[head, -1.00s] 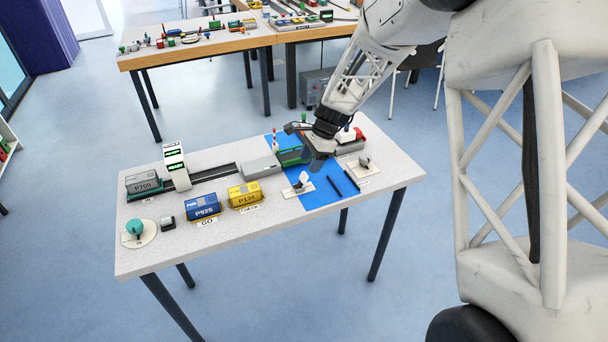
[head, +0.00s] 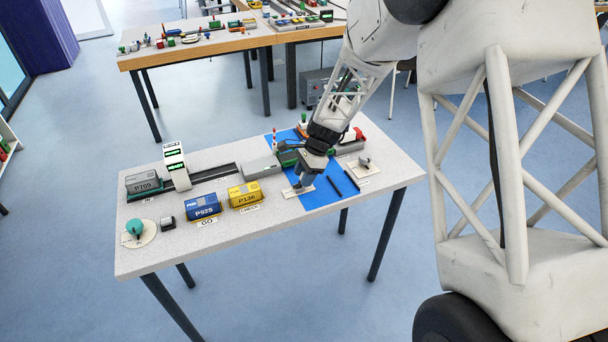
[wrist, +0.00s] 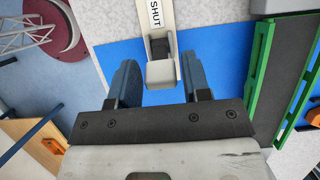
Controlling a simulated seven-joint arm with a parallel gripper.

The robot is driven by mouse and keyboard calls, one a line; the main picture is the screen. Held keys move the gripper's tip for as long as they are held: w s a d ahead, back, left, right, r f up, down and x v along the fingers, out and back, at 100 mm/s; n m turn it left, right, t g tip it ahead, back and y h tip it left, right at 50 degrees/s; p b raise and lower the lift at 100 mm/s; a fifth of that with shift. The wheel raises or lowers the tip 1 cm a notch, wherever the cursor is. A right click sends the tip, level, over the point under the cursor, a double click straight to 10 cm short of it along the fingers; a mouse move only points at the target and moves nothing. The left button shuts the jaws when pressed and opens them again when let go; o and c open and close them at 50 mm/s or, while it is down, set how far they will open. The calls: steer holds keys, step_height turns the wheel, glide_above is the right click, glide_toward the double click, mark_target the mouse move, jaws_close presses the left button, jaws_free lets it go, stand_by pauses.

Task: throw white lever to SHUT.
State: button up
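The white lever (wrist: 161,73) stands on a narrow pale plate (wrist: 153,14) marked SHUT at the end away from my gripper in the wrist view. My gripper (wrist: 160,78) is open, with one dark blue finger on each side of the lever's knob. Gaps show between the knob and both fingers. In the head view my gripper (head: 302,187) is low over the lever's plate (head: 291,193), at the left edge of the blue mat (head: 318,195). There it hides most of the lever.
A second lever (head: 364,161) stands on a plate to the right. Two black bars (head: 343,183) lie between. A green-sided track piece (wrist: 288,80) is at the right in the wrist view.

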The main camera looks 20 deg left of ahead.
mark_target(297, 187)
steer(key=c, duration=0.6)
steer(key=shift+s+a+r, duration=0.1)
steer(key=shift+a, duration=0.05)
steer(key=shift+s+a+r+t+h, duration=0.1)
steer(key=shift+s+a+t+h, duration=0.15)
steer(key=shift+t+h, duration=0.4)
steer(key=shift+s+a+r+t+h, duration=0.1)
steer(key=shift+s+a+t+h, duration=0.15)
steer(key=shift+t+h, duration=0.35)
steer(key=shift+s+a+f+t+h, duration=0.1)
steer(key=shift+s+a+t+h, duration=0.3)
steer(key=shift+t+h, duration=0.35)
steer(key=shift+s+a+f+t+h, duration=0.15)
steer(key=shift+s+a+t+h, duration=0.2)
steer(key=shift+t+h, duration=0.4)
steer(key=shift+s+a+f+t+h, duration=0.15)
steer(key=shift+s+a+t+h, duration=0.15)
steer(key=shift+t+h, duration=0.45)
steer(key=o, duration=0.9)
